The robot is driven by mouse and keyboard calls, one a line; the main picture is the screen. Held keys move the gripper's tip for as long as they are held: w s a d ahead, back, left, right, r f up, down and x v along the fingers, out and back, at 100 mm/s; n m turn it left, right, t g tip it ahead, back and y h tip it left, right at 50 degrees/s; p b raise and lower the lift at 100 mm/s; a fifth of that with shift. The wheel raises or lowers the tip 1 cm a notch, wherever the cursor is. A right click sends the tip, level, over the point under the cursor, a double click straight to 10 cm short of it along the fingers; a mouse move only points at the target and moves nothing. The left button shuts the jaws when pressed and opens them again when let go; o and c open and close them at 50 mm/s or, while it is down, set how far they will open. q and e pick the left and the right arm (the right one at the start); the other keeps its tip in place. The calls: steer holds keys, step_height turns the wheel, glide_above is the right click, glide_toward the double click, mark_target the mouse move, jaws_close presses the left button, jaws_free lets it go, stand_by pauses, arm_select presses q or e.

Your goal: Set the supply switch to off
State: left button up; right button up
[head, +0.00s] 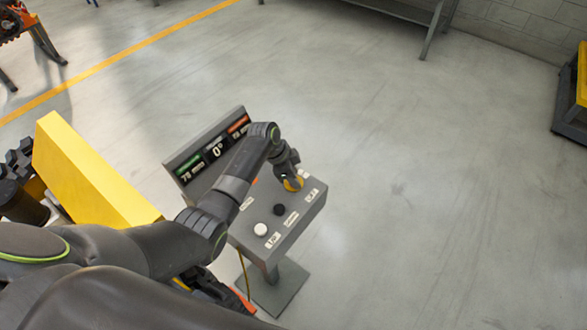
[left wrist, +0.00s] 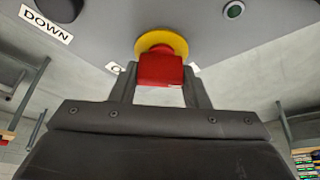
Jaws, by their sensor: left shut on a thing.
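The grey control console (head: 234,231) stands on a post. A red knob (left wrist: 160,69) on a yellow disc (left wrist: 161,40) sits on its panel and appears to be the supply switch. In the head view the yellow disc (head: 295,184) shows below my left gripper (head: 290,177), which hides the knob. In the left wrist view my left gripper (left wrist: 160,90) is shut on the red knob, one finger on each side. A label beside the disc is mostly hidden by a finger, so I cannot read the setting. My right gripper is not in view.
The panel also has a white button (head: 260,229), a black button (head: 279,209) and a green button (left wrist: 233,9). A display (head: 217,150) reading 0° rises behind the panel. A yellow machine body (head: 90,175) stands close at left.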

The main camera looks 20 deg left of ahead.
arm_select(q)
steer(key=shift+r+n+t+p, duration=0.15)
steer(key=shift+n+t+p, duration=0.25)
steer(key=shift+n, duration=0.5)
steer(key=shift+d+n+y+p, duration=0.1)
steer(key=shift+n+y+p, duration=0.35)
steer(key=shift+n, duration=0.45)
steer(key=n, duration=0.2)
steer(key=n+t+y, duration=0.1)
steer(key=n, duration=0.1)
steer(key=shift+n+y, duration=0.25)
steer(key=shift+n, duration=0.15)
steer(key=shift+t, duration=0.3)
steer(key=o, duration=1)
steer(key=shift+s+a+r+b, duration=0.2)
steer(key=shift+s+r+b, duration=0.1)
steer(key=shift+r, duration=0.35)
steer(key=b+v, duration=0.2)
steer(key=v, duration=1.3)
steer(key=shift+d+r, duration=0.15)
steer(key=shift+r, duration=0.25)
